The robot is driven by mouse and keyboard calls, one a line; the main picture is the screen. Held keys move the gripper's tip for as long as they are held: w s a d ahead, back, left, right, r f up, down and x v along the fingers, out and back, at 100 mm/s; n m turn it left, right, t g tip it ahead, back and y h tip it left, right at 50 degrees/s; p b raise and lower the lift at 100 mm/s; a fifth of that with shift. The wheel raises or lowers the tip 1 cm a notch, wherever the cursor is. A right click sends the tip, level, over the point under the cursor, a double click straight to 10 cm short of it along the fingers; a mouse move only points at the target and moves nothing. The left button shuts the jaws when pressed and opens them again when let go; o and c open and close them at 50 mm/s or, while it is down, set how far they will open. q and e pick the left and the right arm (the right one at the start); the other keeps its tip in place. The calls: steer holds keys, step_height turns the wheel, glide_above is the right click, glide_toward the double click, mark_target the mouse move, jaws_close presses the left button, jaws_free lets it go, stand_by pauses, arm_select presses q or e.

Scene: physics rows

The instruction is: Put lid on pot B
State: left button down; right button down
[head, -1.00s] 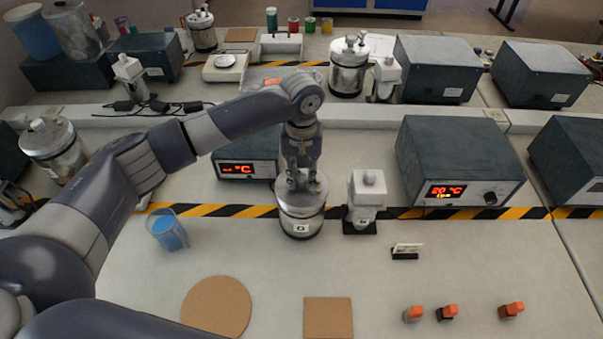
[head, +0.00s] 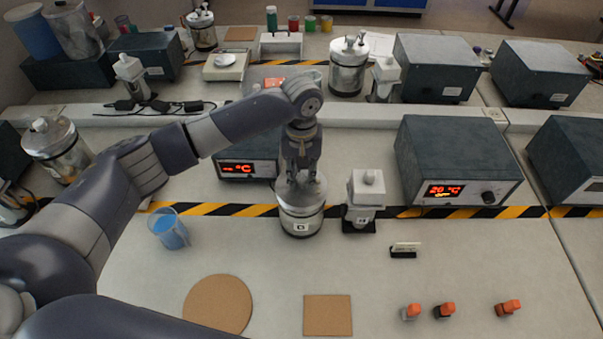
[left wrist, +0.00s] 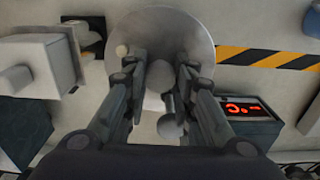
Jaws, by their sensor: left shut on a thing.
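A metal pot (head: 302,222) with a small label that I cannot read surely stands on the bench by the striped tape, in the middle of the head view. My left gripper (head: 299,181) comes down over its top, fingers pointing down, and is shut on the lid (head: 316,190). In the left wrist view the round grey lid (left wrist: 172,28) lies below the two fingers (left wrist: 160,72). The fingers hide its grip point. The lid is at the pot's mouth; I cannot tell whether it is fully seated. My right gripper is not in view.
A white bottle-like device (head: 364,203) stands close to the pot's right. A heater box (head: 247,165) is behind left and a larger one (head: 455,160) to the right. Cork mats (head: 218,305) lie in front.

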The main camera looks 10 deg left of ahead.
arm_select(q)
steer(key=shift+f+p, duration=0.25)
steer(key=shift+p, duration=0.2)
stand_by(0.4)
steer(key=c, duration=1.2)
jaws_free()
steer(key=shift+c, duration=0.2)
steer(key=shift+r+p, duration=1.45)
steer(key=shift+p, duration=0.25)
steer(key=shift+r+p, duration=0.75)
steer(key=shift+r, duration=1.8)
